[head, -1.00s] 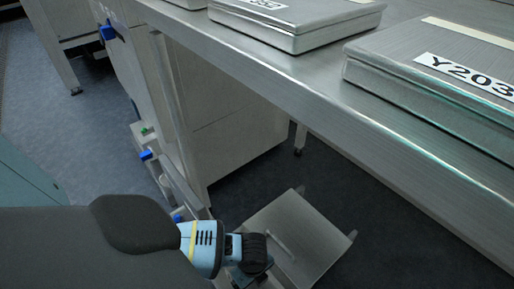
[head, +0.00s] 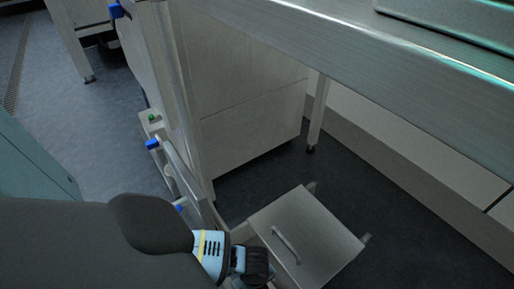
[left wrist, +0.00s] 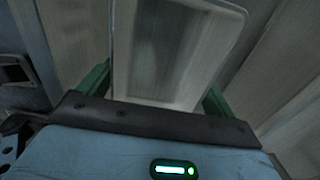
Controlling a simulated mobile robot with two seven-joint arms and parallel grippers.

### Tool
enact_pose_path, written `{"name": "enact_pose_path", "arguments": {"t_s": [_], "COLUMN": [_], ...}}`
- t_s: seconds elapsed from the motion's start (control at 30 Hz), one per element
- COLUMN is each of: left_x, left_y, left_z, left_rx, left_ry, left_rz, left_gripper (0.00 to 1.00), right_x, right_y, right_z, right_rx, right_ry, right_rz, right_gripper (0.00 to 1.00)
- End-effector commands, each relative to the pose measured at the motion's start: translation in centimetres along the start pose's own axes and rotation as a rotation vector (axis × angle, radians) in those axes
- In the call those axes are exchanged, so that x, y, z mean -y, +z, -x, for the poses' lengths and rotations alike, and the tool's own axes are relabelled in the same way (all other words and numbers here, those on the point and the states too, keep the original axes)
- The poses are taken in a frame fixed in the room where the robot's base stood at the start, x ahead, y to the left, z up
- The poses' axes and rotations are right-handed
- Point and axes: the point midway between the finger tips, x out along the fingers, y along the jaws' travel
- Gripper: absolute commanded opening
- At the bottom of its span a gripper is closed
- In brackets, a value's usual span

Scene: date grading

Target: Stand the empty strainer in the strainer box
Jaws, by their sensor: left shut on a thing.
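My left gripper (head: 256,268) is low in the head view, below the level of the steel table. In the left wrist view its green fingers (left wrist: 155,88) are shut on a pale grey, tray-like piece with a raised rim, which looks like the strainer (left wrist: 165,65). It reaches away from the fingers, and I see nothing lying in it. In the head view, a grey flat piece with a bar handle (head: 322,232) is just right of the gripper, above the dark floor. I cannot tell whether it is the held piece. The strainer box is not clearly identifiable. My right gripper is not in view.
A steel table (head: 365,75) crosses the upper right, with a metal case (head: 465,25) at its edge. A pale cabinet (head: 245,110) stands beneath. A metal frame with blue clips (head: 152,144) stands left of it. Blue-grey floor (head: 60,125) is open at left.

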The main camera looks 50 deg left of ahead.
Motion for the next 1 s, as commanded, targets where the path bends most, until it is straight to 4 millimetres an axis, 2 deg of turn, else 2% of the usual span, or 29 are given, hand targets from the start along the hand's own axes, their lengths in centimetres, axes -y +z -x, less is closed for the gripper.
{"name": "enact_pose_path", "arguments": {"t_s": [0.4, 0.43, 0.5, 0.8, 0.87, 1.0], "left_x": [0.1, 0.1, 0.1, 0.1, 0.1, 0.2], "left_y": [-0.1, 0.0, 0.0, 0.0, 0.0, 0.0], "left_z": [-0.5, -0.5, -0.5, -0.1, 0.5, 2.9], "left_rx": [-0.002, -0.001, -0.001, -0.001, -0.001, -0.002], "left_ry": [-0.002, -0.002, -0.002, -0.003, -0.003, -0.006], "left_rz": [0.001, 0.0, 0.0, 0.0, 0.0, 0.0], "left_gripper": [0.63, 0.92, 1.0, 1.0, 1.0, 1.0], "right_x": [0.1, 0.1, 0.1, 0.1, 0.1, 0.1], "right_y": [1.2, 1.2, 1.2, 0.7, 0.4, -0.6], "right_z": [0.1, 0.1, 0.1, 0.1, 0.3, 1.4], "right_rx": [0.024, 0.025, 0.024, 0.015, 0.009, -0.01], "right_ry": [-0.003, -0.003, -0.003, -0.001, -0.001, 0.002], "right_rz": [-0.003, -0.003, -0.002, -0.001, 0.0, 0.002], "right_gripper": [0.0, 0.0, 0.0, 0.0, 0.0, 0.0]}}
